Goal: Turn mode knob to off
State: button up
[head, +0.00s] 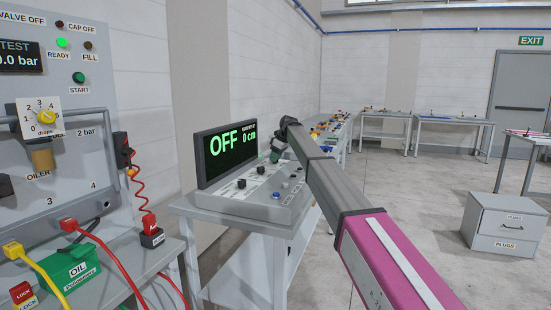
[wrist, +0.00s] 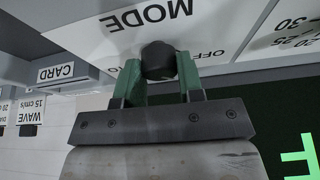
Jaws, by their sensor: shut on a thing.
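The mode knob (wrist: 157,58) is round and black, on a pale panel marked MODE, upside down in the wrist view. My gripper (wrist: 158,72) has its two green fingers closed around the knob, one on each side. A small OFF label (wrist: 207,54) is just right of the knob in the wrist view. In the head view my gripper (head: 274,154) is over the back of the grey console (head: 265,208), and the arm hides the mode knob. The console's screen (head: 228,152) reads OFF and 0 cm in green. The knob's pointer cannot be made out.
Two other black knobs (head: 242,184) and a blue button (head: 276,195) are on the console. An oiler panel (head: 75,175) with red and yellow cables stands at the left. A drawer cabinet (head: 505,226) stands at the right. The floor between is clear.

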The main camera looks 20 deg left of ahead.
jog(key=shift+n, duration=0.4)
jog(key=o, duration=0.9)
